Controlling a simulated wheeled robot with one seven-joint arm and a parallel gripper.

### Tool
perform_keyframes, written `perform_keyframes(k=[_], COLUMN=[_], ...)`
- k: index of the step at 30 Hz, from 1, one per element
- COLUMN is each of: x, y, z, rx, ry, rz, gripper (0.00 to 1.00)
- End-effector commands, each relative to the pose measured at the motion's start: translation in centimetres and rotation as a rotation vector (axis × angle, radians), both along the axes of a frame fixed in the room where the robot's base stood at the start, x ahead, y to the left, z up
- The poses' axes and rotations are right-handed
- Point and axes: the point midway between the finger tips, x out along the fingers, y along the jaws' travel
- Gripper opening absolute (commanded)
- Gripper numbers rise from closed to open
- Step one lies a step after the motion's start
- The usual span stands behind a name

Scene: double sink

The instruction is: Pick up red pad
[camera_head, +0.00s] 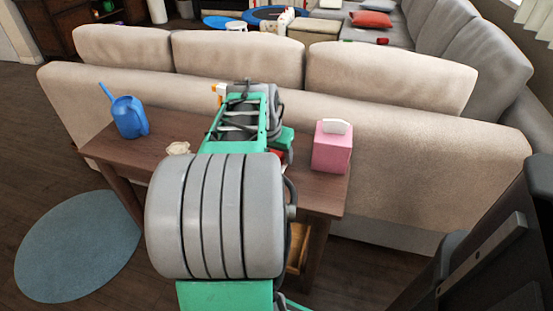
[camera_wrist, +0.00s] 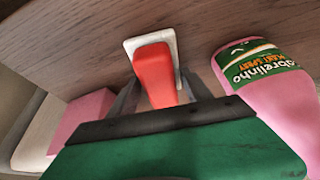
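The red pad (camera_wrist: 154,72) is in the wrist view, a red block-like grip on a pale white backing (camera_wrist: 130,45), on the brown wooden table. My gripper (camera_wrist: 158,82) reaches towards it, with one dark finger on each side of the red part. Whether the fingers touch it or leave a small gap is unclear. The red part's near end is hidden behind my gripper's body. In the head view only a small red patch (camera_head: 278,155) shows beside my arm, which hides most of the gripper.
A pink bottle with a green label (camera_wrist: 262,75) stands close right of the pad in the wrist view. A pink tissue box (camera_head: 331,152) is on the table's right. A blue watering can (camera_head: 130,118) stands at left, and a beige sofa (camera_head: 400,130) is behind.

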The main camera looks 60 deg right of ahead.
Motion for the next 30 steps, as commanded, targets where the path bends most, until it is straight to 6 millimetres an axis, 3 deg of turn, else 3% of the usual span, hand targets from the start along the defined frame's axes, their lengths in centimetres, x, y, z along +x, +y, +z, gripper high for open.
perform_keyframes(k=[9, 19, 25, 30], x=[0.0, 0.0, 0.3, 2.8], y=[0.0, 0.0, 0.2, 3.4], z=[0.0, 0.9, 4.5, 9.4], rx=[0.000, -0.002, -0.003, -0.005], ry=[0.000, -0.001, -0.001, -0.004], rz=[0.000, -0.001, 0.003, 0.008], gripper=[0.18, 0.18, 0.18, 0.18])
